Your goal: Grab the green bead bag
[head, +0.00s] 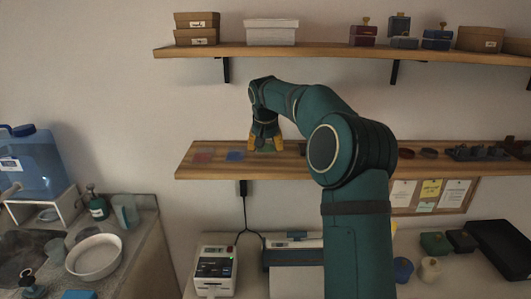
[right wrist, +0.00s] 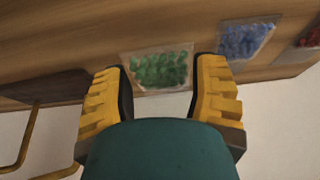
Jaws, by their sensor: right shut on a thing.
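The green bead bag (right wrist: 160,68) is a small clear bag of green beads at the front edge of the wooden shelf. My right gripper (right wrist: 160,85) has its two yellow-padded fingers on either side of the bag and is shut on it. In the head view my right gripper (head: 265,147) points down at the middle shelf and mostly hides the green bag. My left gripper is not in view.
A blue bead bag (right wrist: 245,40) and a red bead bag (right wrist: 309,38) lie beside the green one on the middle shelf (head: 187,173). An upper shelf (head: 330,52) with boxes runs above. A label printer (head: 215,270) stands below.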

